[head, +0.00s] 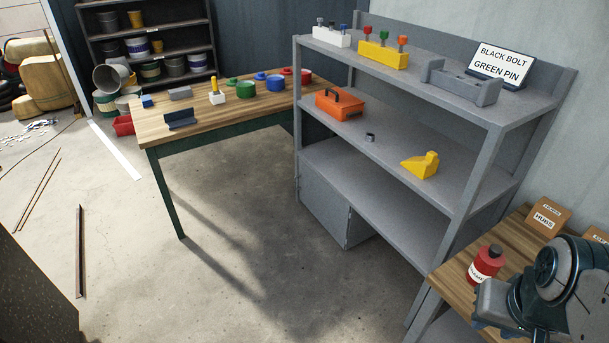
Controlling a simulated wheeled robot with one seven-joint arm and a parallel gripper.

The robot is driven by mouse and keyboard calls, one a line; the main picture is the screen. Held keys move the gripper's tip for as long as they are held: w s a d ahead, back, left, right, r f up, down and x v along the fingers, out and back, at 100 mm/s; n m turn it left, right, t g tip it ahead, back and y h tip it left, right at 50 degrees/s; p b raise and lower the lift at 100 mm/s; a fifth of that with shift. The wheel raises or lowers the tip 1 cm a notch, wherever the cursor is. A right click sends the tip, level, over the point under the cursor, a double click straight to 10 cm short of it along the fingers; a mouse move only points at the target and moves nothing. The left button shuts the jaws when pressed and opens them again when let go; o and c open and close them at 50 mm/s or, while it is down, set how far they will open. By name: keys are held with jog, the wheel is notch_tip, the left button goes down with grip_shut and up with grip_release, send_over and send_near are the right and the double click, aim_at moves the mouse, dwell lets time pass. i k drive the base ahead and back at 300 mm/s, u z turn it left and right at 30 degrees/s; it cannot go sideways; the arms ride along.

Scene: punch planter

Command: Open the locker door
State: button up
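A grey locker (324,203) stands on the floor under the lowest board at the left end of the grey shelf unit. Its door looks shut, and I see no clear gap. A vertical edge runs down its near right corner, and I cannot make out a handle for certain. My arm shows at the lower right, over the wooden bench and well to the right of the locker. My gripper's fingers do not show.
The grey shelf unit (470,180) holds an orange toolbox (339,104) and a yellow wedge-shaped block (420,165). A wooden table (200,125) stands left of it. A red bottle (485,263) stands on the bench (455,272) beside my arm. The floor before the locker is clear.

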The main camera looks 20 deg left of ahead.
aim_at(332, 211)
jog(key=u, duration=0.65)
jog(key=i, duration=1)
jog(key=u, duration=1.05)
jog(key=i, duration=1.6)
jog(key=z, duration=0.45)
jog(key=i, duration=1.15)
jog(key=z, duration=0.5)
